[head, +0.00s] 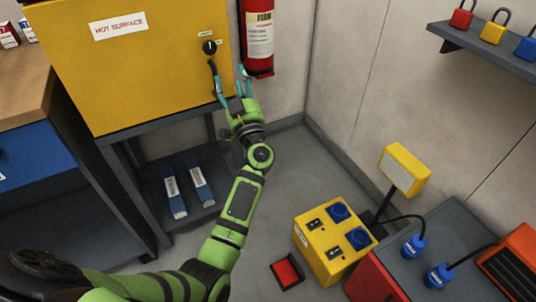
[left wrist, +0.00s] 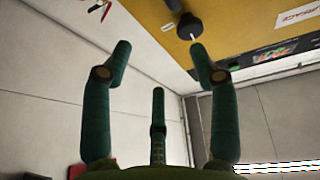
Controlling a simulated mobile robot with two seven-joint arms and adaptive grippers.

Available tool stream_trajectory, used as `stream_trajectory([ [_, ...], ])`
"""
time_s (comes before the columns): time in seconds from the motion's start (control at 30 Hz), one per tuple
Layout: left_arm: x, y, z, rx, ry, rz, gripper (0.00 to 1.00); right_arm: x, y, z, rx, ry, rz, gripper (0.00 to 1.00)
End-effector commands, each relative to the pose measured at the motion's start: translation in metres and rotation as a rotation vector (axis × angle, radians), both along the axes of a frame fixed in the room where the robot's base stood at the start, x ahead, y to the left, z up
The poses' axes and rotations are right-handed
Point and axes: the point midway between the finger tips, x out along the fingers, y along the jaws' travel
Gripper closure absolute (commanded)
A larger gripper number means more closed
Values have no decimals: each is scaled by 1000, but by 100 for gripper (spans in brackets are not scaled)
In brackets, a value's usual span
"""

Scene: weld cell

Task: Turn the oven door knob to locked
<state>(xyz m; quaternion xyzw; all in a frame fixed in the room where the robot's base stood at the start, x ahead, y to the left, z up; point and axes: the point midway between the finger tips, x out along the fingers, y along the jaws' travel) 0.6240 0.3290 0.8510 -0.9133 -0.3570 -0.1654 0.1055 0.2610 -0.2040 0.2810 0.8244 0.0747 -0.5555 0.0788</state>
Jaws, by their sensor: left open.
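The yellow oven (head: 150,75) stands at the upper left in the head view. Its black door knob (head: 209,47) sits near the door's right edge, with small labels too small to read. In the left wrist view the knob (left wrist: 189,25) shows at the top with a pale pointer line. My left gripper (head: 232,88) is open and empty, just below and right of the knob, apart from it. Its three teal fingers spread in the left wrist view (left wrist: 160,75), with the knob beyond them. A dark curved piece runs between knob and fingers; I cannot tell what it is. My right gripper is not in view.
A red fire extinguisher (head: 259,35) hangs right beside the oven, close to my left gripper. A yellow box (head: 325,235) with blue sockets stands lower right. Padlocks sit on a wall shelf (head: 490,45).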

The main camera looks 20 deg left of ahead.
Motion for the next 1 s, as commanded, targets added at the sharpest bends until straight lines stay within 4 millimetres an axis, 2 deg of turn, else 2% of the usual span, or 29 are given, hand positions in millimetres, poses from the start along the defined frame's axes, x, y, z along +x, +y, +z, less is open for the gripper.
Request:
stream_trajectory([
  [0.03, 3, -5, -6, 10, 21, -26, 40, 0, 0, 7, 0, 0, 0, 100],
  [0.47, 11, -48, -80, 44, 180, -239, 40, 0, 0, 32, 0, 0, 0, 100],
  [1.0, -10, -90, -175, 11, 403, -453, 40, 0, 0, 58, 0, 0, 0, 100],
])
